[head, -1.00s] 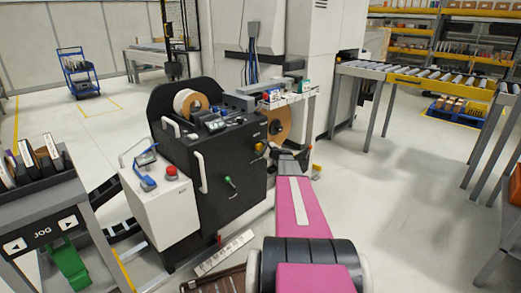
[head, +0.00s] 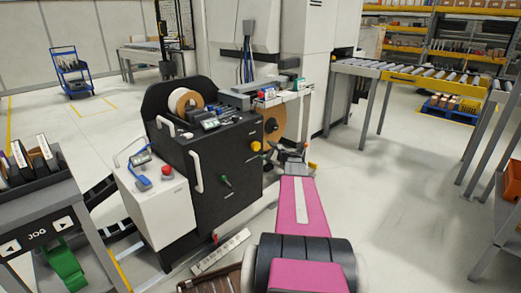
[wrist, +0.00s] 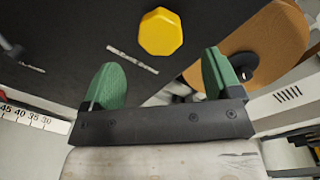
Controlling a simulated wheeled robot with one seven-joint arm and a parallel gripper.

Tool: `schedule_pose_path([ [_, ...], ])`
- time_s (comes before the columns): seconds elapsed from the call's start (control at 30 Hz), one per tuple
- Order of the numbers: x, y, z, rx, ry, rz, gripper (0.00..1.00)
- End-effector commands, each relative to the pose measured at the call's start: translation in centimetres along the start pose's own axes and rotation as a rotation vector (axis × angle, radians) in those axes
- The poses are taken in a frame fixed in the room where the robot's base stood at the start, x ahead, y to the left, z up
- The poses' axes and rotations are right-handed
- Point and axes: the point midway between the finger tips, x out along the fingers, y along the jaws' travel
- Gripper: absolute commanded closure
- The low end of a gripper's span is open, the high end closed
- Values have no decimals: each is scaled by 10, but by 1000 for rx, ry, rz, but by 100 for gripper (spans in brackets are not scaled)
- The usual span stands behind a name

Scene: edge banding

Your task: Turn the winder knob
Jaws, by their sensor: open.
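The winder knob is a yellow, many-sided knob (wrist: 160,32) on the black front panel of the machine, near the top middle of the wrist view. It also shows as a small yellow spot (head: 255,146) on the machine's right side in the head view. My gripper (wrist: 161,80) is open and empty, its two green pads spread wide. The knob lies ahead of the gap between the pads, apart from both. In the head view the fingers are too small to make out at the end of my magenta arm.
A brown roll (wrist: 262,45) sits right of the knob, behind the right pad. A white box with a red button (head: 167,170) stands at the left.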

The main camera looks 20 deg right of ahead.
Motion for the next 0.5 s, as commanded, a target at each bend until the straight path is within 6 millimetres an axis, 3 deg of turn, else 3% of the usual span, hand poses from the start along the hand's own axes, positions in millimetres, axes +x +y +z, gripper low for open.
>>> schedule_pose_path([
  [0.2,-25,0,0,0,1,-1,16],
  [0.5,-29,0,0,0,0,0,16],
])
